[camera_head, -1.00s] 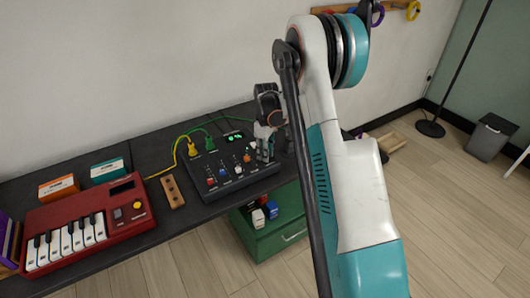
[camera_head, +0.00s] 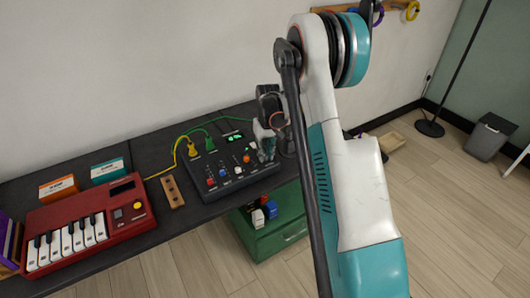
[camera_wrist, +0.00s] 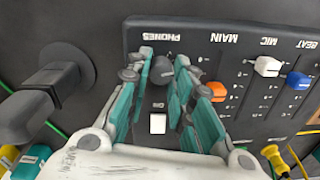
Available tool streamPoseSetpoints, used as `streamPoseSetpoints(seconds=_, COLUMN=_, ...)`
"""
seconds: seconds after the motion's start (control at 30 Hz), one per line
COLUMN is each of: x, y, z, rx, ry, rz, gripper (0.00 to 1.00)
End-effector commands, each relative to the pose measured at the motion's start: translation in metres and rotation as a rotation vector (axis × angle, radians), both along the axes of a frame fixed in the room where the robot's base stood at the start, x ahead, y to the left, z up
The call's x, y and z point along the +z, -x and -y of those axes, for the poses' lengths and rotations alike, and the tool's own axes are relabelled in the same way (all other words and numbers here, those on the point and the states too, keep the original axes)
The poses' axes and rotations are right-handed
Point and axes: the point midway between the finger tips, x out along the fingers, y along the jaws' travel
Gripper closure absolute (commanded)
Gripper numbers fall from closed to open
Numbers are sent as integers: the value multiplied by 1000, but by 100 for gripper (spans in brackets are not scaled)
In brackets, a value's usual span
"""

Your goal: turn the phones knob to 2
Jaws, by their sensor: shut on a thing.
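The black mixer (camera_head: 215,188) lies on the dark bench, and the wrist view shows its panel upside down. The dark round phones knob (camera_wrist: 160,72) sits below the PHONES label in the wrist view. My gripper (camera_wrist: 164,64) has its teal fingers on both sides of this knob and is shut on it. In the head view my gripper (camera_head: 267,146) is at the mixer's right end, where it hides the knob. The knob's pointer and scale marks cannot be read.
A white button (camera_wrist: 157,123) lies between my fingers. The orange main slider (camera_wrist: 217,92) is close to one finger; white and blue sliders are farther off. A red keyboard (camera_head: 85,225) is at the left.

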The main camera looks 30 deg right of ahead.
Motion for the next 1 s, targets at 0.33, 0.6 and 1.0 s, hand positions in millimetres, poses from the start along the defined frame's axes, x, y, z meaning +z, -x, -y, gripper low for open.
streamPoseSetpoints(seconds=0.33, x=0, y=0, z=1, rx=-192, ry=0, rz=2, gripper=100)
streamPoseSetpoints(seconds=0.6, x=0, y=0, z=1, rx=-248, ry=0, rz=2, gripper=100)
streamPoseSetpoints(seconds=1.0, x=0, y=0, z=1, rx=-252, ry=0, rz=1, gripper=100)
